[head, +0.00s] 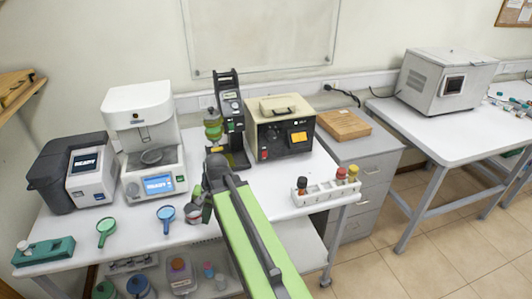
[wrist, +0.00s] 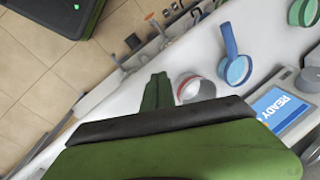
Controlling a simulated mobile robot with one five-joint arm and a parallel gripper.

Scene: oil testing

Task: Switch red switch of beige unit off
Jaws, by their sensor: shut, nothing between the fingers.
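The beige unit (head: 283,124) stands at the back of the white table, with a dark front, a top handle and an orange label. Its red switch (head: 264,154) is a small red spot at the lower left of the front; its position is too small to tell. My gripper (wrist: 157,92) is shut and empty, pointing down over the table's front part. The unit is not in the wrist view.
A red-rimmed cup (wrist: 193,88) is close beside my gripper. A blue-handled strainer (head: 166,217) and a green one (head: 106,229) lie to the left. A dark test stand (head: 231,118) is left of the unit. A white vial rack (head: 326,193) stands to the right.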

